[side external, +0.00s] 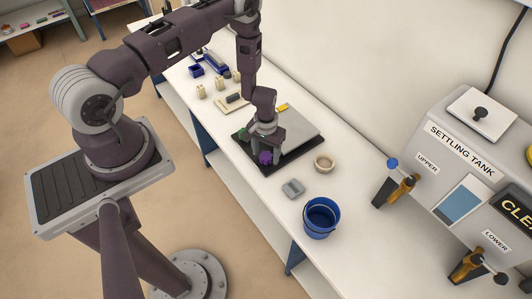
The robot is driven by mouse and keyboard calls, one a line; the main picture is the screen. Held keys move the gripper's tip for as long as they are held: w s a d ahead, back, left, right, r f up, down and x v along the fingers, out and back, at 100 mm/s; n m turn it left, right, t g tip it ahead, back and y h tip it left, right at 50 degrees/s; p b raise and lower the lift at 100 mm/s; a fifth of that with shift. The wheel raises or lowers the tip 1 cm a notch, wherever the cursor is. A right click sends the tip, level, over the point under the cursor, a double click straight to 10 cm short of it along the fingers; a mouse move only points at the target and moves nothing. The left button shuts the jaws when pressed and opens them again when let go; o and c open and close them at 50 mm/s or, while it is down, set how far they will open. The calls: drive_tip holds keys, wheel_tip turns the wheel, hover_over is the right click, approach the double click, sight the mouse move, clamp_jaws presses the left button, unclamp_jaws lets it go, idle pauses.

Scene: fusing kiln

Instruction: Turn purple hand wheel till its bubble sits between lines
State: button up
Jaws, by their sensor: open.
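The purple hand wheel (265,158) sits at the near corner of a dark-based plate unit on the bench. My gripper (265,150) is open and points down right over the wheel, with its fingers close around or beside it; I cannot tell whether they touch it. A green part, possibly another wheel (243,134), shows at the left of the unit, partly behind my gripper. A small yellow part (282,108) lies at the plate's far edge. The bubble and its lines cannot be made out in this view.
A beige ring (324,163), a grey block (293,188) and a blue bucket (321,217) stand to the right of the unit. Small blue and beige items lie behind it. The settling tank (462,150) with levers is at the far right.

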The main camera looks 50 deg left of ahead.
wheel_tip(320, 180, up, 7)
drive_tip(key=shift+f, duration=0.1)
drive_tip(key=w+d+r+t, duration=0.1)
drive_tip(key=w+d+r, duration=0.15)
drive_tip(key=r, duration=1.05)
wheel_tip(320, 180, up, 14)
drive_tip(key=m+t, duration=0.2)
hover_over(266, 156)
drive_tip(key=w+d, duration=0.1)
drive_tip(key=d, duration=0.4)
drive_tip(key=s+d+r+m, duration=0.1)
drive_tip(key=s+d+r, duration=0.1)
drive_tip(key=s+r, duration=0.75)
drive_tip(key=s+r+m+t, duration=0.1)
drive_tip(key=s+r, duration=0.2)
drive_tip(key=s, duration=0.3)
drive_tip(key=s+d+r+t, duration=0.1)
drive_tip(key=s+r, duration=0.2)
drive_tip(key=s, duration=0.4)
drive_tip(key=shift+m+t, duration=0.3)
drive_tip(key=shift+m, duration=0.1)
